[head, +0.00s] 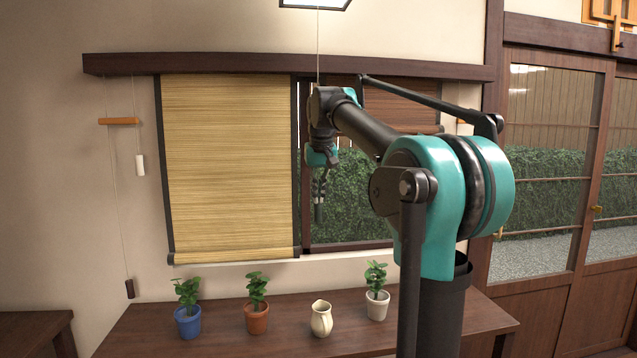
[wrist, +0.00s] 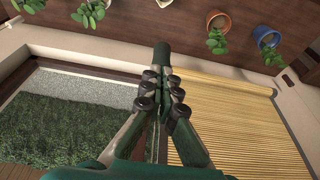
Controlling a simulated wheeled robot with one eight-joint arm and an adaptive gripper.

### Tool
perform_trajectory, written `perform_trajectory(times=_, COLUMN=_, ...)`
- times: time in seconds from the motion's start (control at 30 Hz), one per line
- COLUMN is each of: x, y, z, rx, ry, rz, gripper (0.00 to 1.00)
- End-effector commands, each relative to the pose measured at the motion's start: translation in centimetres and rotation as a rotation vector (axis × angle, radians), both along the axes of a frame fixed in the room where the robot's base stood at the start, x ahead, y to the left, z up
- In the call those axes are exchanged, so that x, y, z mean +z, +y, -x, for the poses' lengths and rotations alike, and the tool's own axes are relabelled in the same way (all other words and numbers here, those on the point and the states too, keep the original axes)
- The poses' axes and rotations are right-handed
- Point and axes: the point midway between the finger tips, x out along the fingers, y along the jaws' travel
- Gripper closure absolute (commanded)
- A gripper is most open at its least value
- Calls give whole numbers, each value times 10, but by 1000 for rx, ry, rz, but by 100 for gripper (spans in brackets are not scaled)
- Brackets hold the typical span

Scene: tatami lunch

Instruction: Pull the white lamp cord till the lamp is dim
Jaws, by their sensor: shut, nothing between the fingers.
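The lamp (head: 316,3) shows only its bright white underside at the top edge of the head view. A thin pale cord (head: 318,45) hangs straight down from it and is lost at my arm. My gripper (head: 319,196) points down in front of the window. It is shut, with the fingers together in the wrist view (wrist: 162,80). A short dark cylinder (wrist: 161,55) shows just beyond the fingertips; I cannot tell whether it is the cord's end. At the left wall, a white pull (head: 140,165) hangs on a thin cord, well apart from my gripper.
A dark pull (head: 129,288) hangs lower beside the white one, under a wooden bar (head: 118,121). A straw blind (head: 228,165) covers the window's left half. Potted plants (head: 187,322) and a cream jug (head: 321,320) stand on the dark table (head: 215,338) below.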

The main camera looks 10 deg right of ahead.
Motion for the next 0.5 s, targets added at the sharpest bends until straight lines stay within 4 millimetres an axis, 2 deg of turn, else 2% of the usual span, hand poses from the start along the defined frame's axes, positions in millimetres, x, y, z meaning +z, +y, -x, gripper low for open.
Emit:
perform_trajectory(times=0.37, x=-3, y=0, z=1, rx=0, ry=3, rz=0, gripper=100)
perform_trajectory(times=0.5, x=3, y=0, z=1, rx=0, ry=2, rz=0, gripper=100)
